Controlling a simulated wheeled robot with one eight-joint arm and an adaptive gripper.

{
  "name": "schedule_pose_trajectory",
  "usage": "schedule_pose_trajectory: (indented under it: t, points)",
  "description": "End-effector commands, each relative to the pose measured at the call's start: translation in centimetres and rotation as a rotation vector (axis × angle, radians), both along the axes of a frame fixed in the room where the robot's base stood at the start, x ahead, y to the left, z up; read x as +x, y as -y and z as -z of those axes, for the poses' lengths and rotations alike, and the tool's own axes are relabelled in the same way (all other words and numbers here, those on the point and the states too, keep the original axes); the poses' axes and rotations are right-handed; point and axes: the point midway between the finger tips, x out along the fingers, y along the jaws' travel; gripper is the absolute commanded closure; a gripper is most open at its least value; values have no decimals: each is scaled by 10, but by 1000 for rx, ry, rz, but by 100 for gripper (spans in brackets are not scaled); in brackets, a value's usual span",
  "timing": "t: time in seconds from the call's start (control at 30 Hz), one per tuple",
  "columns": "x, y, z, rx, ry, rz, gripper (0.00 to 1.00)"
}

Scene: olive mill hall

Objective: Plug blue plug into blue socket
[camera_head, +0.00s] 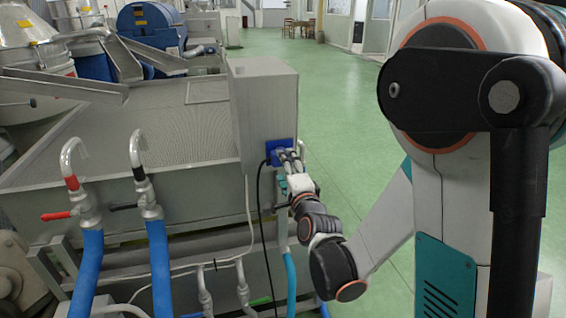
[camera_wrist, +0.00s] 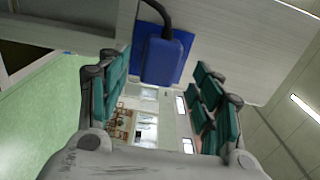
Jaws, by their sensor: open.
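The blue socket (camera_head: 283,143) is a square blue plate on the side of a grey metal box. In the wrist view its plate (camera_wrist: 184,22) shows behind the blue plug (camera_wrist: 164,62). The plug is a blue block with a black cable curving off its end. It sits against the plate and looks seated in it, though the contact is hidden. My gripper (camera_head: 287,158) is right at the socket. In the wrist view its teal-padded fingers (camera_wrist: 160,92) are spread wide on either side of the plug, with gaps between them and it.
The black cable (camera_head: 261,215) hangs from the socket down the machine's front. The grey box (camera_head: 262,95) stands on a steel hopper (camera_head: 170,115). Two blue hoses (camera_head: 161,265) with valves are at the left. Green floor (camera_head: 330,130) is clear beyond.

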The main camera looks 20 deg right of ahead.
Motion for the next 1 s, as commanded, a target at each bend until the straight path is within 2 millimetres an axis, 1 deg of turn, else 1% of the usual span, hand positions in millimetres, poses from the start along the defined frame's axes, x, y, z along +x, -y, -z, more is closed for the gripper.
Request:
schedule_pose_trajectory:
  t: [0.03,0.2,0.3,0.4,0.57,1.0]
  points:
    - [-12,0,0,0,0,0,40]
    - [-45,0,0,-1,0,0,40]
    - [-60,0,0,0,-1,0,40]
    - [-69,0,-1,0,-2,-1,40]
    - [-76,0,-1,-1,-3,-1,40]
    - [-76,0,-1,-3,-5,-1,40]
